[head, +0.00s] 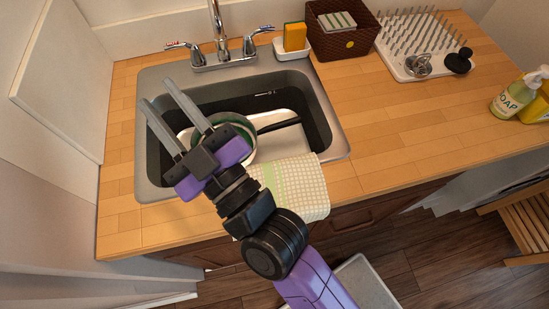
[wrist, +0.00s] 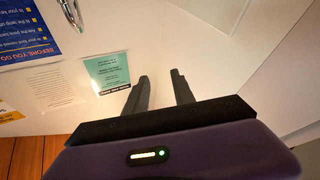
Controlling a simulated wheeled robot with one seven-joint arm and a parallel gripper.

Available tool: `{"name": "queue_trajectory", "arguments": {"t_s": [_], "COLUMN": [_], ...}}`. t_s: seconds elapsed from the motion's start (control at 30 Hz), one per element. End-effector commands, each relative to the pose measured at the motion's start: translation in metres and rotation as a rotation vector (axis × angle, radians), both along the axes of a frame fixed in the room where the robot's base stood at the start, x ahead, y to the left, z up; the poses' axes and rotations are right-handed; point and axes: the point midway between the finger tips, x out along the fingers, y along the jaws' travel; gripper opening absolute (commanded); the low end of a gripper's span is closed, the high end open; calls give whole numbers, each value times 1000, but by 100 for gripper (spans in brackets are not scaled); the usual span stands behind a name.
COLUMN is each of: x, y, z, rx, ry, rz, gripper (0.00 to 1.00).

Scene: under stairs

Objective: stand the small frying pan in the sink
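The small frying pan (head: 239,122) is inside the sink basin, with a pale rim, a dark green interior and a black handle (head: 279,125) pointing right. Part of it is hidden behind my gripper. It appears to lie base down on a white surface in the basin. The steel sink (head: 328,124) is set in the wooden counter. My gripper (head: 155,92) is open and empty above the left part of the sink, its fingers pointing up and left. In the wrist view my gripper (wrist: 160,75) shows two separated fingers with nothing between them.
A faucet (head: 217,40) with two handles stands behind the sink. A checked towel (head: 294,187) hangs over the front edge. A sponge holder (head: 292,50), brown basket (head: 340,44), drying rack (head: 424,64) and soap bottle (head: 516,95) stand rightward.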

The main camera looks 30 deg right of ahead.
Motion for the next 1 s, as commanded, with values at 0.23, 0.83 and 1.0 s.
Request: {"name": "queue_trajectory", "arguments": {"t_s": [0.23, 0.83, 1.0], "x": [-78, -272, -280], "y": [-52, -172, -179], "z": [-88, -170, -169], "rx": [212, 280, 276], "ry": [246, 637, 652], "rz": [-73, -156, -156], "gripper": [30, 30, 30]}}
